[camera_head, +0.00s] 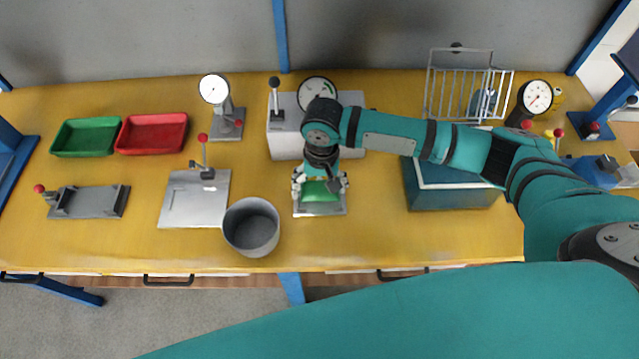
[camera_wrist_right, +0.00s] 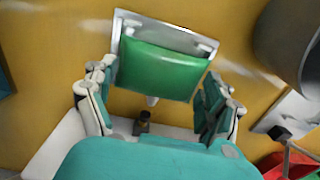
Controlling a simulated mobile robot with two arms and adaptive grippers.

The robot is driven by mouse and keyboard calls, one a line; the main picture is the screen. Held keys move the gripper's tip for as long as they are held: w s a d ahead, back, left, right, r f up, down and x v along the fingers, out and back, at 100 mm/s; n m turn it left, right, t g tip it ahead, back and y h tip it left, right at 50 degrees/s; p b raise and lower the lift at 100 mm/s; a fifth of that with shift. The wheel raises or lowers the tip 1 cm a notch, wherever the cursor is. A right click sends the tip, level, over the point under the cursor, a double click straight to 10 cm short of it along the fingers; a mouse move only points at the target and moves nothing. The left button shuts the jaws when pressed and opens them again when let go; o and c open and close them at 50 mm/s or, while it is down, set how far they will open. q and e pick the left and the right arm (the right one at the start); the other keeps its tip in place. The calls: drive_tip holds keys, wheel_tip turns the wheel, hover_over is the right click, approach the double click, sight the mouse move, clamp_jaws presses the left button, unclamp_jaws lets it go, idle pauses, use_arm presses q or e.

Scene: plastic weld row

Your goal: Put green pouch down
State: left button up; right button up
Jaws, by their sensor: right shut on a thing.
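The green pouch (camera_head: 318,191) is between the fingers of my right gripper (camera_head: 320,184) in the head view, over a small metal plate (camera_head: 320,212) on the yellow bench. In the right wrist view the pouch (camera_wrist_right: 160,70) lies across the plate (camera_wrist_right: 165,32), with the right gripper's fingers (camera_wrist_right: 158,100) at either side of it. The right gripper is shut on the pouch. I cannot tell whether the pouch touches the plate. My left gripper is not in view.
A grey bin (camera_head: 251,227) stands left of the plate. A white-grey machine with a dial (camera_head: 290,140) is behind it, and a teal box (camera_head: 450,195) is to the right. Green (camera_head: 86,136) and red (camera_head: 152,132) trays sit at the far left. Bare bench lies in front.

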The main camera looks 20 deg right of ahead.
sight(321, 185)
drive_tip(key=shift+f, duration=0.25)
drive_tip(key=shift+s+f, duration=0.1)
drive_tip(key=shift+f, duration=0.2)
drive_tip(key=o, duration=0.6)
drive_tip(key=shift+o, duration=1.1)
drive_tip(key=shift+f, duration=0.15)
drive_tip(key=shift+r, duration=0.3)
wheel_tip(321, 185, up, 13)
drive_tip(key=shift+d+b, duration=0.15)
drive_tip(key=shift+b, duration=0.3)
drive_tip(key=shift+f, duration=0.1)
